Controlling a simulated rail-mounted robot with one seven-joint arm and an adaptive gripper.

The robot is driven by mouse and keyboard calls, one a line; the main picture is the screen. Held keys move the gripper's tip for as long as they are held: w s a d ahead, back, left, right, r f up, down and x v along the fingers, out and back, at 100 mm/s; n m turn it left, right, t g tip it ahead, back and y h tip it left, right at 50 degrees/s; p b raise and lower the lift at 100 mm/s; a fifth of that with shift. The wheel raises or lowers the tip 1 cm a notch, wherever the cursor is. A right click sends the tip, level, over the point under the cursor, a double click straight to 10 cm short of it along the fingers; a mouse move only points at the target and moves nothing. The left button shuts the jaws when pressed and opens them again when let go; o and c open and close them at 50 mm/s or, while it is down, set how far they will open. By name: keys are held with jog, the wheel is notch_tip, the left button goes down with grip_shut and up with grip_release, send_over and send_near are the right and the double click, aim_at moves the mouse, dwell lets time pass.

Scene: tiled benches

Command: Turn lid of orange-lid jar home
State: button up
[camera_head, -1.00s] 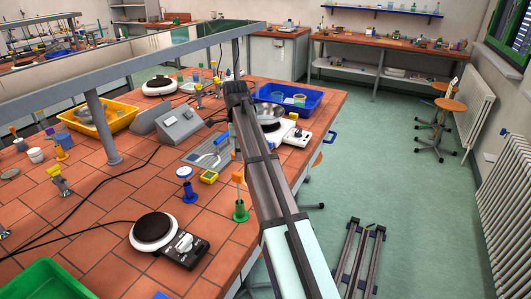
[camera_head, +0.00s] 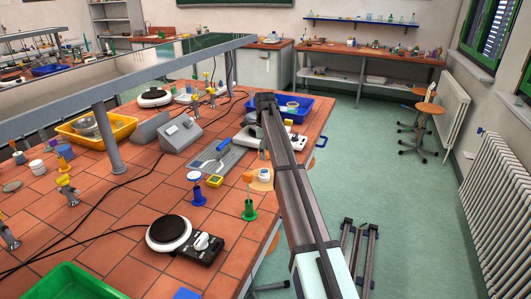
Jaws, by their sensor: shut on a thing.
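My arm rises from the bottom right to a dark joint over the right part of the tiled bench (camera_head: 120,215). My gripper does not show; the arm hides what lies behind it. I cannot pick out an orange-lid jar for sure. A small white container with a blue part (camera_head: 263,174) stands on a pale orange disc (camera_head: 261,186) just left of my arm. An orange piece (camera_head: 248,178) tops a green-based stand (camera_head: 249,211) beside it. Whether either belongs to the jar, I cannot tell.
A blue-topped stand (camera_head: 195,190), yellow box (camera_head: 215,181) and hotplate (camera_head: 170,233) lie left of my arm. A grey shelf frame (camera_head: 108,135) spans the bench. Open floor lies right.

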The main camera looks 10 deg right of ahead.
jog(key=shift+f+b, duration=0.55)
jog(key=shift+f, duration=2.25)
jog(key=shift+f, duration=1.45)
jog(key=o, duration=0.8)
jog(key=c, duration=0.7)
jog(key=shift+c, duration=0.2)
jog(key=shift+s+f, duration=0.1)
jog(key=shift+f, duration=0.1)
jog(key=m+p, duration=0.1)
jog(key=m, duration=0.3)
jog(key=shift+s+f, duration=0.1)
